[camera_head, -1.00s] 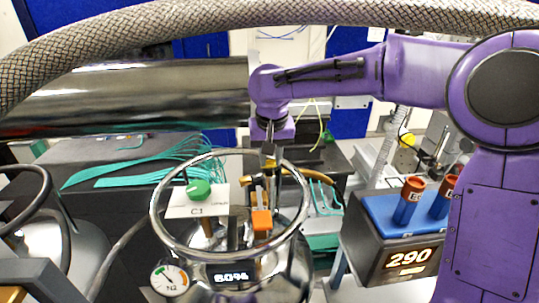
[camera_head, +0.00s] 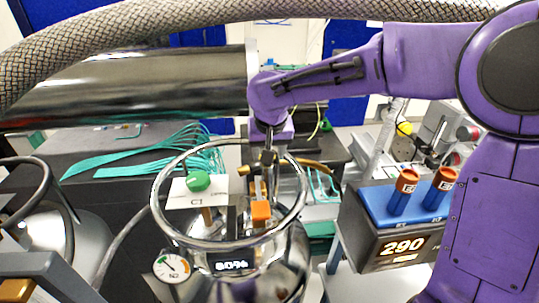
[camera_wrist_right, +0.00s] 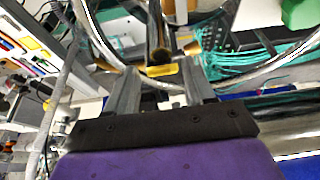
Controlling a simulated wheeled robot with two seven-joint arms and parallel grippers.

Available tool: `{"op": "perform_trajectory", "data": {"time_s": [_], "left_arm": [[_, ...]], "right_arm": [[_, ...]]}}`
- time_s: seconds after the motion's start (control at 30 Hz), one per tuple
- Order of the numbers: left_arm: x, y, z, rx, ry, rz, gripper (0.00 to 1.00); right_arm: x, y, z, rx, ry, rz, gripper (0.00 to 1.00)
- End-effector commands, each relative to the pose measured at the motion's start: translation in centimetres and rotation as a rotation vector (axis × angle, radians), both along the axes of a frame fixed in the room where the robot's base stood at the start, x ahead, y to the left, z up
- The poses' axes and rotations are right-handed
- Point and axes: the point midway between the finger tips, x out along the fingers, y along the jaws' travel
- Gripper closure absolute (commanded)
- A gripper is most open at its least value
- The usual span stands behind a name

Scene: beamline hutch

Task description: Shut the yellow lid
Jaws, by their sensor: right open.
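I cannot clearly make out a yellow lid. A small round yellow thing (camera_head: 404,129) shows on the bench at the back right, too small to tell what it is. In the right wrist view a small yellow piece (camera_wrist_right: 160,71) lies between the fingers, near a brass cylinder end. My right gripper (camera_head: 266,152) points down over the far side of a steel vessel's ring. In the wrist view my right gripper (camera_wrist_right: 160,88) has its fingers apart, with nothing held. Whether it touches the brass fitting, I cannot tell. My left gripper is not in view.
The steel vessel (camera_head: 262,284) carries a ring handle (camera_head: 160,218), a green knob (camera_head: 198,181), an orange knob (camera_head: 261,211) and a gauge (camera_head: 172,267). A heater block (camera_head: 380,246) with orange-capped tubes stands right. A braided hose (camera_head: 200,22) crosses above. Teal cables (camera_head: 150,158) lie behind.

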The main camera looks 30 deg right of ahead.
Motion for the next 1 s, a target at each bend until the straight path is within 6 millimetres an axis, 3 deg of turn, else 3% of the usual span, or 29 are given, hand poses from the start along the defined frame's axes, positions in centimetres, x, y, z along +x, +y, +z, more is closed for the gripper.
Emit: {"op": "perform_trajectory", "data": {"time_s": [0.2,0.37,0.5,0.7,0.83,1.0], "left_arm": [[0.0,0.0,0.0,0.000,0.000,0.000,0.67],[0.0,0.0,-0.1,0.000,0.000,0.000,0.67],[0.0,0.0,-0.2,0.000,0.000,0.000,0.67],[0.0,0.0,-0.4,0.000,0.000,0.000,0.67],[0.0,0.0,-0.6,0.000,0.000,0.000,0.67],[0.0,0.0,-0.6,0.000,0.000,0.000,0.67]], "right_arm": [[-0.4,0.6,-0.1,0.016,0.025,0.015,0.47],[-0.4,0.2,1.1,0.010,-0.007,-0.001,0.47],[-4.4,2.2,1.0,0.009,0.002,0.008,0.47],[-8.7,4.2,1.0,0.001,-0.007,0.006,0.47],[-10.4,5.0,1.1,0.001,-0.004,0.002,0.47],[-11.1,5.3,1.1,-0.001,-0.004,-0.001,0.47]]}}
